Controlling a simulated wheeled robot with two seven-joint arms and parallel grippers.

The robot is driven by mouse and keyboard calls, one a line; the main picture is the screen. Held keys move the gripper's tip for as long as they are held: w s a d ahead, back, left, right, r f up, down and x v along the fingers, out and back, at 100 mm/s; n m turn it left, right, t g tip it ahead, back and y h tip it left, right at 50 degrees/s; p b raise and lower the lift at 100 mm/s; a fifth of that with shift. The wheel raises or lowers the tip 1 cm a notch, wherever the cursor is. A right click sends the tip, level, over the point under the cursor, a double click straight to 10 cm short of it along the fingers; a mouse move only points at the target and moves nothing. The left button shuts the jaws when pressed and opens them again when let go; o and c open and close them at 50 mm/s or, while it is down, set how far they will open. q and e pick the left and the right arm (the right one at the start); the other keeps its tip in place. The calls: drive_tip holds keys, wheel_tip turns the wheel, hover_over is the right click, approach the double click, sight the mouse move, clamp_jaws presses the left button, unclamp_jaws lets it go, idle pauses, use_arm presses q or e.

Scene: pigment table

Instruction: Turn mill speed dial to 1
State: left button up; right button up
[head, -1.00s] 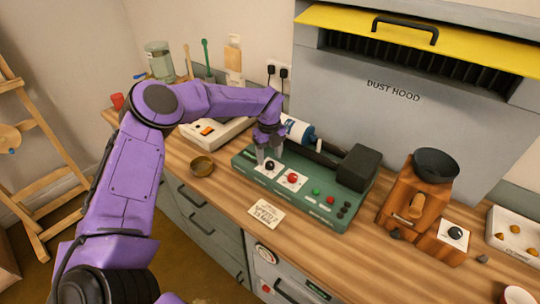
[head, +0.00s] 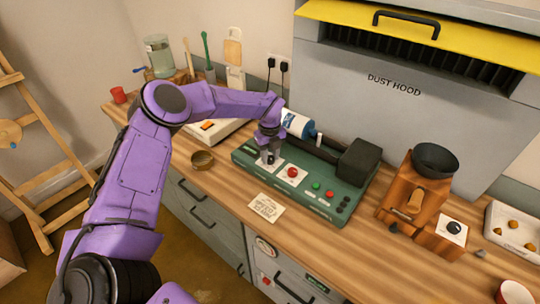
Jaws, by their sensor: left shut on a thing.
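A green mill base (head: 244,155) stands on the wooden counter, with a white and blue jar (head: 297,124) lying at its back. My left gripper (head: 269,158) points down over the left end of its front panel. It is shut on a small black dial (head: 270,160) on a pale plate there. The fingers cover most of the dial, so its pointer and markings cannot be read. My right gripper does not show.
On the same panel are a red button (head: 292,172), a green button (head: 316,186) and small black knobs. A wooden grinder (head: 403,190) with its own black dial (head: 453,227) stands to the right.

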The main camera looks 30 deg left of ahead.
use_arm(q)
drive_tip(key=shift+f+m+b, duration=0.2)
drive_tip(key=shift+m+b, duration=0.6)
drive_tip(key=shift+b, duration=0.15)
drive_tip(key=shift+m+b, duration=0.6)
drive_tip(key=shift+m, duration=0.2)
drive_tip(key=shift+m+b, duration=0.55)
drive_tip(key=shift+m, duration=0.65)
drive_tip(key=shift+r+m+b, duration=0.15)
drive_tip(key=shift+m+b, duration=0.25)
drive_tip(key=shift+m, duration=1)
drive_tip(key=o, duration=1)
drive_tip(key=shift+o, duration=0.2)
drive_tip(key=shift+r, duration=0.1)
